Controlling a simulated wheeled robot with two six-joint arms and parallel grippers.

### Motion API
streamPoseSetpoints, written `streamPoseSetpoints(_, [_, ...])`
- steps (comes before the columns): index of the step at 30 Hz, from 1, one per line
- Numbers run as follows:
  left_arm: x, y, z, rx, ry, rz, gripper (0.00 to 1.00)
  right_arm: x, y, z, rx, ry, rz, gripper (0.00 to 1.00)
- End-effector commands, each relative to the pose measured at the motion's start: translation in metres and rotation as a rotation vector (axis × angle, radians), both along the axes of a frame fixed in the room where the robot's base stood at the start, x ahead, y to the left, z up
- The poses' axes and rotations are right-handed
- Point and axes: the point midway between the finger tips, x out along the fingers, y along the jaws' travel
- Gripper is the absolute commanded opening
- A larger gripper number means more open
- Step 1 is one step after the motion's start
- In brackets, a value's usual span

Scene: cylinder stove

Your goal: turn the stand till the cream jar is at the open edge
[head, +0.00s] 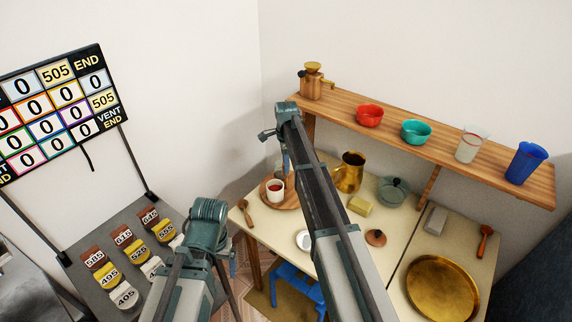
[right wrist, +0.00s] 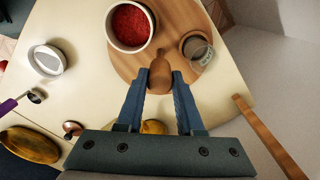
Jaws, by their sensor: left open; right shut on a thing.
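The round wooden stand (right wrist: 125,65) lies on the cream tabletop; it also shows in the head view (head: 290,205), partly behind my right arm. The cream jar (right wrist: 110,27), with red contents, stands on it, left of the gripped part in the right wrist view; the head view shows it too (head: 275,193). A clear jar with a brown inside (right wrist: 197,50) stands on the right of the stand.
A shelf (head: 450,148) overhangs the back. A blue stool (head: 298,288) stands below the front edge.

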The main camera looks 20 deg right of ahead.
Motion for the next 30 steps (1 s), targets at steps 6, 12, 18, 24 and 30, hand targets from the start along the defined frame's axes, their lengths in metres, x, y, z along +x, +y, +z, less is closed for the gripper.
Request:
streamPoseSetpoints(6, [0.0,0.0,0.0,0.0,0.0,0.0,0.89,-0.0001,0.0001,0.0,0.0,0.0,-0.034,0.0])
streamPoseSetpoints(12, [0.0,0.0,0.0,0.0,0.0,0.0,0.89,-0.0001,0.0001,0.0,0.0,0.0,-0.046,0.0])
streamPoseSetpoints(18, [0.0,0.0,0.0,0.0,0.0,0.0,0.89,-0.0001,0.0001,0.0,0.0,0.0,-0.047,0.0])
streamPoseSetpoints(24, [0.0,0.0,0.0,0.0,0.0,0.0,0.89,-0.0001,0.0001,0.0,0.0,0.0,-0.046,0.41])
streamPoseSetpoints(30, [0.0,0.0,0.0,0.0,0.0,0.0,0.89,0.0,0.0001,0.0,0.0,0.0,-0.046,0.66])
